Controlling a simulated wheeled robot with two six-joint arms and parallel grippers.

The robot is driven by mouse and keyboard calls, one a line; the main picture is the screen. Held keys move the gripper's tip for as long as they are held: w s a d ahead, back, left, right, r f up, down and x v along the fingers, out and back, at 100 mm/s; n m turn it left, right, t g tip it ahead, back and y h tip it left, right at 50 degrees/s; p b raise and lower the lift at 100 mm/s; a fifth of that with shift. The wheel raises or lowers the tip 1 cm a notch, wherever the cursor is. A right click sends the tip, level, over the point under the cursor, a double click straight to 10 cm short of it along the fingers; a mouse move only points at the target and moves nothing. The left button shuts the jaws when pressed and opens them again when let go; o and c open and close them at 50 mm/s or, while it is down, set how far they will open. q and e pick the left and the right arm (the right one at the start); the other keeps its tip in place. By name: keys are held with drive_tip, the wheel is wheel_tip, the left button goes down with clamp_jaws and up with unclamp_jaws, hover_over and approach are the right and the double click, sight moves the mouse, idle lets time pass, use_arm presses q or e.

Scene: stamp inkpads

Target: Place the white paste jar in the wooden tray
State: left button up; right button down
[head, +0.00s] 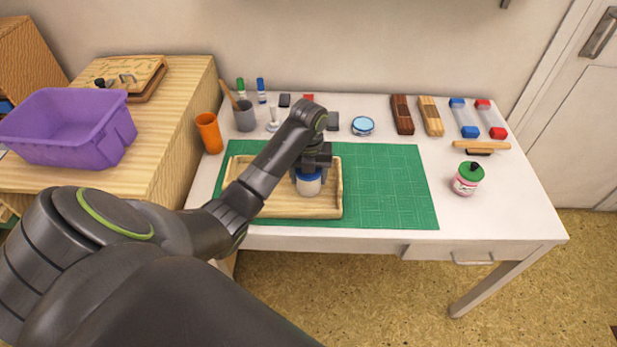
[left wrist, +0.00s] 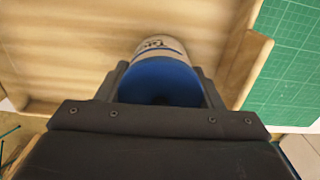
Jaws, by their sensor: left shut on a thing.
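The white paste jar (head: 308,186) has a blue lid and is inside the outline of the wooden tray (head: 290,212), near its right end. My left gripper (head: 311,172) is shut on the jar from above. In the left wrist view, the jar's blue lid (left wrist: 158,82) sits between the fingers and its pale body with lettering points toward the tray floor (left wrist: 70,50). I cannot tell whether the jar's base touches the tray floor. My arm hides part of the tray in the head view. My right gripper is not in view.
The tray lies on a green cutting mat (head: 390,190). A jar with a green lid (head: 467,179) stands at the right. An orange cup (head: 209,132) and a grey cup (head: 244,116) stand at the left. Stamps and inkpads line the back. The mat's right part is clear.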

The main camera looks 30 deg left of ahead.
use_arm(q)
drive_tip(key=c, duration=0.3)
drive_tip(key=o, duration=1.7)
drive_tip(key=shift+o, duration=0.2)
drive_tip(key=shift+r, duration=0.4)
wheel_tip(320, 180, up, 4)
drive_tip(key=shift+r+p, duration=0.25)
drive_tip(key=shift+p, duration=0.55)
wheel_tip(320, 180, up, 5)
drive_tip(key=p, duration=0.5)
drive_tip(key=shift+r, duration=0.1)
drive_tip(key=shift+r+p, duration=0.8)
drive_tip(key=shift+p, duration=0.1)
